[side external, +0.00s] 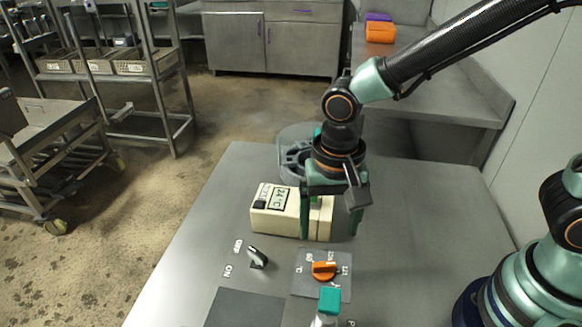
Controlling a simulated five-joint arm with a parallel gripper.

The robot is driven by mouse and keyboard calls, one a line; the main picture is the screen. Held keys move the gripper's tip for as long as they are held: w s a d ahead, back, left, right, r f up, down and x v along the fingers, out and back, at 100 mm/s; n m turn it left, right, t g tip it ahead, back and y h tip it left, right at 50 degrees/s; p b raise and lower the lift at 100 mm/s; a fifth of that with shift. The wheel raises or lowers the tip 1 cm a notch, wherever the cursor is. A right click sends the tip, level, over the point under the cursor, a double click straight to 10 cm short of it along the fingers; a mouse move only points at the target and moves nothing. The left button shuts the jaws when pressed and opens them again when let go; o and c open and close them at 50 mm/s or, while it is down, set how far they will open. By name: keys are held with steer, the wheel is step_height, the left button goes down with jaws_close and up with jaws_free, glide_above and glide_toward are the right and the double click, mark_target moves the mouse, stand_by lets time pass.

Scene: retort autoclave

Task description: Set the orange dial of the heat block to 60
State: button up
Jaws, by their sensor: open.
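The orange dial (323,270) sits on a grey square plate (308,292) with white marks around it, too small to read surely. The dial's bar lies roughly left to right. Behind it is a cream box (275,223) with a small display that seems to read 24 °C; it may be the heat block. My gripper (331,230) points down with its two fingers apart, beyond the dial in the picture. The fingers hang at the right part of the cream box and hide some of it. The gripper is apart from the dial.
A black switch (257,257) with OFF and ON labels stands left of the dial. A teal-capped bottle (329,302) stands close in front of the dial. A dark mat (245,308) lies front left. A clear round vessel (293,150) is behind my gripper. The table's right side is clear.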

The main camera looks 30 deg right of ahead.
mark_target(325, 266)
step_height(325, 266, down, 11)
steer(key=shift+r, duration=0.2)
stand_by(0.3)
jaws_close()
